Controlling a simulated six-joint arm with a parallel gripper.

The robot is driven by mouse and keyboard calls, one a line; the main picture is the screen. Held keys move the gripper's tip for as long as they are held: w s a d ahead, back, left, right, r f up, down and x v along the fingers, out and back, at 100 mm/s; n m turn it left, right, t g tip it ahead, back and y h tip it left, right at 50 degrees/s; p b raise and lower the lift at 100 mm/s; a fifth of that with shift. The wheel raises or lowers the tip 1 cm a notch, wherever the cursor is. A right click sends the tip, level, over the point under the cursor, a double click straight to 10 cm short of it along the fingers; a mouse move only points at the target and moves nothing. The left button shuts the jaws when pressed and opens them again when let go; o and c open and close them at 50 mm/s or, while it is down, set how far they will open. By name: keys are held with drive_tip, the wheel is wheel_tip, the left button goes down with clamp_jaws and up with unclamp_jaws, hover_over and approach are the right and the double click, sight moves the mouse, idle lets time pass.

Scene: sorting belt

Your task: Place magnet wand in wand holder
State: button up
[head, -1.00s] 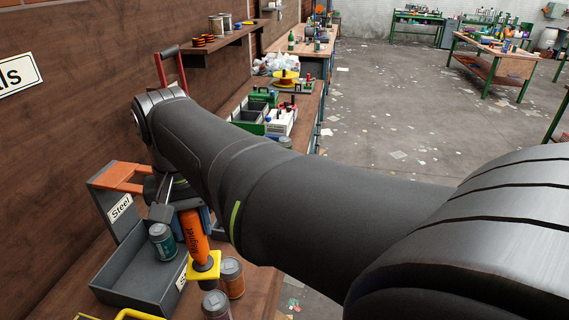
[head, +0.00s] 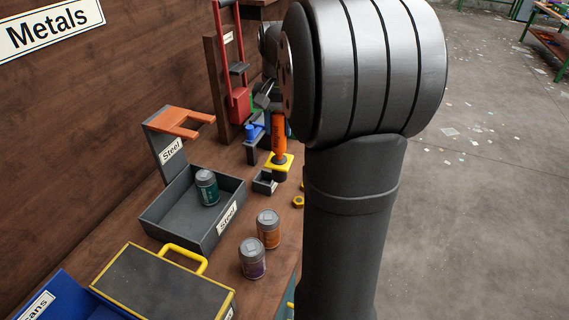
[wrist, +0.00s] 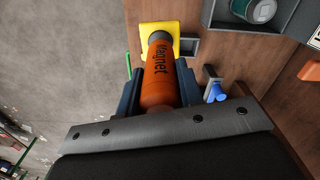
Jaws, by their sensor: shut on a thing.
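The magnet wand has an orange body (head: 279,137) marked "Magnet" and a yellow plate (head: 279,161) with a dark tip at its lower end. It hangs about upright. In the wrist view, my gripper (wrist: 162,84) is shut on the wand (wrist: 158,75), with a dark finger on each side. In the head view, my arm hides most of the gripper. A small grey open-topped box (head: 264,182), which looks like the wand holder, stands beside and just below the yellow plate. It also shows in the wrist view (wrist: 188,47), partly covered by the plate.
A grey Steel bin (head: 228,211) holds a teal can (head: 207,187); an orange fork (head: 178,123) stands behind it. Two cans (head: 268,229) (head: 252,258) stand on the bench before it. A blue-topped grey stand (head: 250,132) is left of the wand, near a red-handled press (head: 240,104).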

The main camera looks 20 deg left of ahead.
drive_tip(key=w+d+f+m, duration=0.1)
drive_tip(key=w+d+f, duration=0.25)
drive_tip(key=w, duration=0.55)
drive_tip(key=a+f, duration=1.1)
drive_tip(key=a, duration=0.1)
drive_tip(key=shift+s+a, duration=0.2)
drive_tip(key=shift+s, duration=0.2)
drive_tip(key=shift+f, duration=0.15)
drive_tip(key=shift+f, duration=0.55)
clamp_jaws()
drive_tip(key=o, duration=1)
unclamp_jaws()
drive_tip(key=shift+f, duration=0.15)
drive_tip(key=shift+o, duration=0.5)
drive_tip(key=shift+r, duration=0.25)
